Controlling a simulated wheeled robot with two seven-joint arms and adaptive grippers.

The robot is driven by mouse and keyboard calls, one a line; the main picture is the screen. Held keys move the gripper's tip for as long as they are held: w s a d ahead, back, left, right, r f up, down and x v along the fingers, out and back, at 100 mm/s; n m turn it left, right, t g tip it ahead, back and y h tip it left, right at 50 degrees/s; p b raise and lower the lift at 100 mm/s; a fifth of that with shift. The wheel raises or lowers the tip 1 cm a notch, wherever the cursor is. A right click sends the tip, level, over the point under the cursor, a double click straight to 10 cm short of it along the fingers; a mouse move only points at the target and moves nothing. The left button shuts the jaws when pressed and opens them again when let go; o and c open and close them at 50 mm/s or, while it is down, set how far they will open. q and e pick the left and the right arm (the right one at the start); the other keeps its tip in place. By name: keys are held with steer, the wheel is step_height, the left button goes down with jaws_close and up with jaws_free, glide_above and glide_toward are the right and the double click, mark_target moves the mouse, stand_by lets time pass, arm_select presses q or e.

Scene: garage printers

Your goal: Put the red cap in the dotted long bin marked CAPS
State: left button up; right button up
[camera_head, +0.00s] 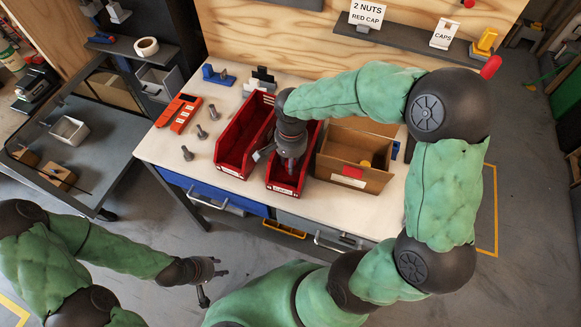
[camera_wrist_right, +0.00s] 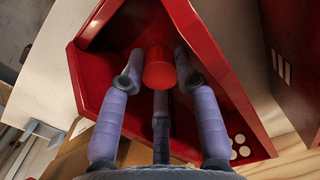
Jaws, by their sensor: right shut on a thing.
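The red cap (camera_wrist_right: 160,70) sits between the fingers of my right gripper (camera_wrist_right: 160,82), which is shut on it. In the wrist view it is over the inside of a red bin (camera_wrist_right: 232,82) whose front carries a label with white dots. In the head view my right gripper (camera_head: 291,158) points down into the right one of two long red bins (camera_head: 283,190); the cap cannot be made out there. Whether the cap touches the bin floor is unclear. A CAPS card (camera_head: 443,34) stands on the back shelf. My left gripper (camera_head: 208,275) is open and empty, in front of the bench.
The other red bin (camera_head: 229,168) stands left; its label shows stripes in the wrist view (camera_wrist_right: 283,68). A cardboard box (camera_head: 350,180) stands close right. Several bolts (camera_head: 188,154) and an orange-red tray (camera_head: 178,113) lie left.

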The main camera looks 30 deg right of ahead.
steer(key=shift+f+b, duration=0.3)
steer(key=shift+f, duration=1.3)
steer(key=shift+f, duration=0.2)
steer(key=o, duration=0.5)
steer(key=shift+c, duration=0.2)
steer(key=shift+r, duration=0.1)
steer(key=shift+r, duration=0.2)
step_height(320, 180, up, 12)
steer(key=p, duration=0.3)
steer(key=shift+d, duration=0.15)
steer(key=shift+f, duration=0.1)
